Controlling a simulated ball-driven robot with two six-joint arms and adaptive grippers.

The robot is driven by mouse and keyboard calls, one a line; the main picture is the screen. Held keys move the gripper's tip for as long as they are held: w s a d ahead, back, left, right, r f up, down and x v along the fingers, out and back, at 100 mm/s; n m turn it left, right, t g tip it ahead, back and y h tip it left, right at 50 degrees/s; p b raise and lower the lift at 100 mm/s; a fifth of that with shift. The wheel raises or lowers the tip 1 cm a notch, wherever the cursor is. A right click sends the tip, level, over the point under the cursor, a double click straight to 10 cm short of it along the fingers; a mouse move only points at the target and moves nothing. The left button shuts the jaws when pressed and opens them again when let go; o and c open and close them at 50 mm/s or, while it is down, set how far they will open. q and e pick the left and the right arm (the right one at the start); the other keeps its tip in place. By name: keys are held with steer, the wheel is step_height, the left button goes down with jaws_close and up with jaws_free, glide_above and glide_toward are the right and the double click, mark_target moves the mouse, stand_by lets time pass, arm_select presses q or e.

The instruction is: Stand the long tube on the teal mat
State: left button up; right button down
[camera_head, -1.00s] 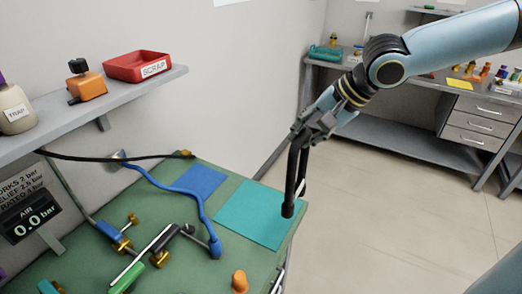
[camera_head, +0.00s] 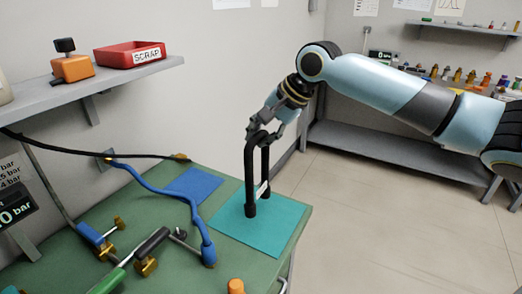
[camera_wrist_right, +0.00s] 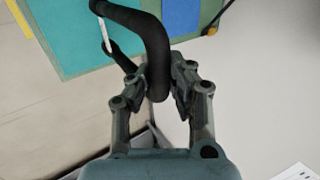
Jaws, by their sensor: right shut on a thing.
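The long tube (camera_head: 250,175) is black and bent into an upside-down U with two legs hanging down and a pale strip on one leg. My right gripper (camera_head: 264,128) is shut on its upper bend. The tube is upright over the teal mat (camera_head: 282,238), its lower end near the mat's middle; I cannot tell whether it touches. In the right wrist view, the tube (camera_wrist_right: 155,50) passes between the fingers of the right gripper (camera_wrist_right: 160,78), with the teal mat (camera_wrist_right: 72,45) beyond. My left gripper is not in view.
A blue mat (camera_head: 194,184) lies behind and left of the teal one. A blue hose (camera_head: 160,184) and brass fittings (camera_head: 145,266) occupy the bench's left side. An orange knob (camera_head: 236,286) is at the front. A red scrap tray (camera_head: 128,56) sits on the shelf.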

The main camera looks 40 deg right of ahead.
steer(key=shift+f, duration=1.95)
steer(key=c, duration=1.2)
jaws_free()
steer(key=shift+c, duration=0.2)
